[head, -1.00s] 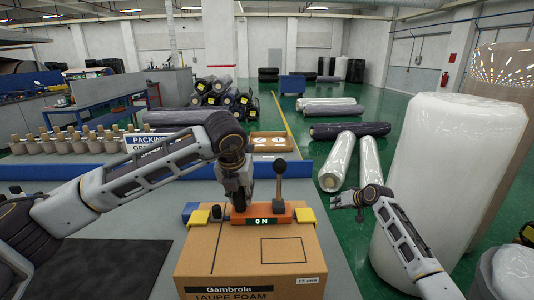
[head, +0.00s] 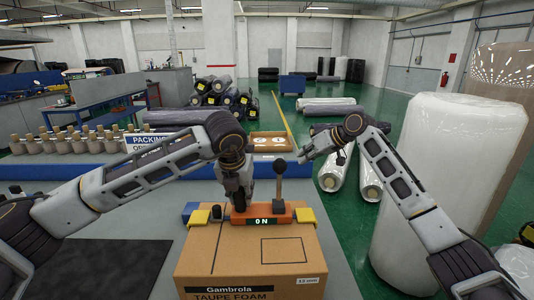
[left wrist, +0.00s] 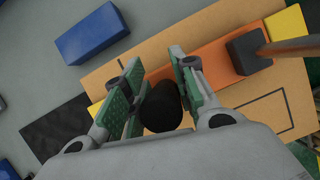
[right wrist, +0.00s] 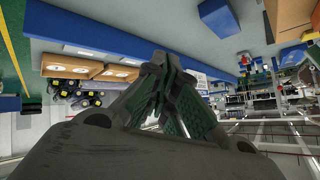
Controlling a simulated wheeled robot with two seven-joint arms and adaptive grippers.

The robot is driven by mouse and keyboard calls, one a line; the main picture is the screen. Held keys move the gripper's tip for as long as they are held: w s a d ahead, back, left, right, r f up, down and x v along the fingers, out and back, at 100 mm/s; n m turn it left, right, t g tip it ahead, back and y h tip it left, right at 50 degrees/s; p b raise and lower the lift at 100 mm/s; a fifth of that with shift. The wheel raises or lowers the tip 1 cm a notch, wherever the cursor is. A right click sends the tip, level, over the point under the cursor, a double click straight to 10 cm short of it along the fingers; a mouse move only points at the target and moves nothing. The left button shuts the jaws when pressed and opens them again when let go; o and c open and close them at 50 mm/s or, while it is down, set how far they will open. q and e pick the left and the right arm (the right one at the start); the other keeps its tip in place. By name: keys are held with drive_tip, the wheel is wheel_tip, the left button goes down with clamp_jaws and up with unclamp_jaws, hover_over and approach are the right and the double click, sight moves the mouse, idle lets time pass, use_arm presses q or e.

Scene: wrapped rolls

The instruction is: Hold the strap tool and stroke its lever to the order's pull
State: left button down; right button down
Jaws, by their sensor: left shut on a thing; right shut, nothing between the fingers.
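The orange strap tool (head: 262,217) lies across the top of the cardboard box (head: 250,262), its display reading "0 N". Its lever (head: 280,183) stands upright with a dark round knob (head: 280,166) on top. My left gripper (head: 238,200) points down and is shut on the tool's dark grip (left wrist: 160,106), which shows between its fingers in the left wrist view. My right gripper (head: 304,157) is shut and empty, just right of the knob and apart from it. Its closed fingers (right wrist: 158,95) fill the middle of the right wrist view. The strap is hard to make out.
A tall white wrapped roll (head: 450,180) stands at the right. Wrapped rolls (head: 370,180) lie on the green floor behind my right arm. A dark mat (head: 110,265) covers the bench at left.

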drive_tip(key=s+a+r+n+g+h, duration=0.1)
drive_tip(key=s+a+r+n+g, duration=0.1)
drive_tip(key=s+r, duration=0.7)
drive_tip(key=s+a+r+n+g+h, duration=0.1)
drive_tip(key=s+a+r+n+g, duration=0.1)
drive_tip(key=s+a+r+n, duration=0.3)
drive_tip(key=shift+s+a+r, duration=1.1)
drive_tip(key=shift+s+r, duration=1.05)
drive_tip(key=shift+s, duration=0.4)
drive_tip(key=x, duration=1)
drive_tip(key=shift+s+d+f, duration=0.15)
drive_tip(key=shift+d+g, duration=0.15)
drive_tip(key=shift+g, duration=0.15)
